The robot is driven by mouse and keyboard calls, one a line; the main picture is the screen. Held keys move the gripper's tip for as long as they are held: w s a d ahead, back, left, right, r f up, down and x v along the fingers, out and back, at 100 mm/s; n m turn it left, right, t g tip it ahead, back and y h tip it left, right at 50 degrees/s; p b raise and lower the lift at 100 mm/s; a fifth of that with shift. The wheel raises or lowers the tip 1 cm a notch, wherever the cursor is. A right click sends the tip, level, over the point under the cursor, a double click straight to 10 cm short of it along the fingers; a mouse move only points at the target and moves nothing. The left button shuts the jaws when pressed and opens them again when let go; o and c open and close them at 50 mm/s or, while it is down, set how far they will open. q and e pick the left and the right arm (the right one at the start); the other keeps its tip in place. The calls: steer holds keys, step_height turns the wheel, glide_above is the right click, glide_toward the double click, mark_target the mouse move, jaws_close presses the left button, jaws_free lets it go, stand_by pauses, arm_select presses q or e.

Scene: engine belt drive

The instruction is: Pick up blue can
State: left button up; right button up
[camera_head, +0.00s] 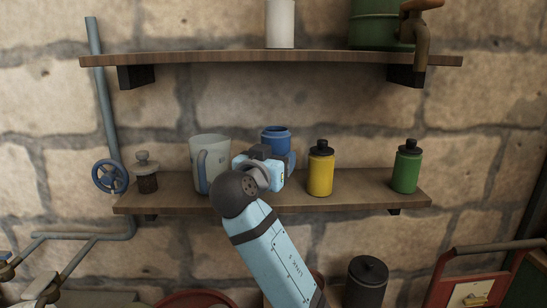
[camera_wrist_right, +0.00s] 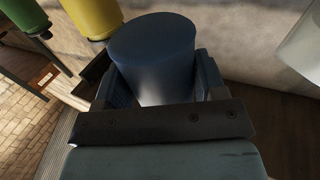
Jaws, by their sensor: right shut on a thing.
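The blue can (camera_head: 276,133) is on the lower wooden shelf, its top showing behind my right gripper (camera_head: 265,158). My gripper hides its lower part in the head view. In the right wrist view the blue can (camera_wrist_right: 153,45) stands between the two fingers of my right gripper (camera_wrist_right: 163,82), which is shut on it. Whether the can's base touches the shelf is hidden. My left gripper cannot be made out in either view.
On the lower shelf (camera_head: 365,200), a grey mug (camera_head: 209,155) stands close left of my gripper and a yellow bottle (camera_head: 320,172) to its right. A green bottle (camera_head: 406,168) and small jar (camera_head: 146,172) stand farther out. The upper shelf (camera_head: 270,58) overhangs.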

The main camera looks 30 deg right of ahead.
steer(key=s+a+b, duration=0.1)
steer(key=s+a, duration=0.2)
steer(key=s, duration=0.3)
steer(key=s+a+b, duration=0.1)
steer(key=s+a, duration=0.2)
steer(key=s, duration=0.4)
steer(key=shift+s+a, duration=0.25)
stand_by(0.5)
steer(key=o, duration=0.6)
steer(key=shift+c, duration=0.2)
steer(key=c, duration=0.9)
steer(key=shift+c, duration=0.2)
